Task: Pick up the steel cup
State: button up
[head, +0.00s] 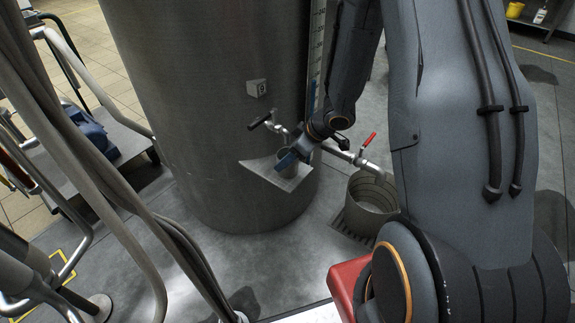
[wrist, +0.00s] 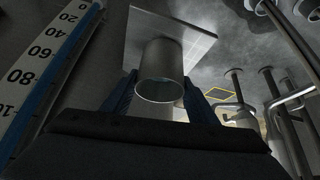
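The steel cup (wrist: 160,62) is a plain grey cylinder, seen in the wrist view with its open rim towards the camera. Its far end meets a square pale shelf plate (wrist: 190,42). In the head view the cup (head: 263,158) is partly hidden at the small shelf (head: 290,183) on the big steel vessel. My gripper (wrist: 160,82) has one blue finger on each side of the cup, both very close to its wall. I cannot tell whether the fingers touch it. The gripper also shows at the shelf in the head view (head: 288,159).
The steel vessel (head: 200,110) stands right behind the shelf. A black-handled valve (head: 268,123) is just above the cup, and a red-handled valve (head: 366,143) is to the right above a steel bucket (head: 372,195). Hoses (head: 110,170) hang at the left. A scale strip (wrist: 45,60) shows in the wrist view.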

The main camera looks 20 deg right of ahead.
jog(key=shift+c, duration=1.2)
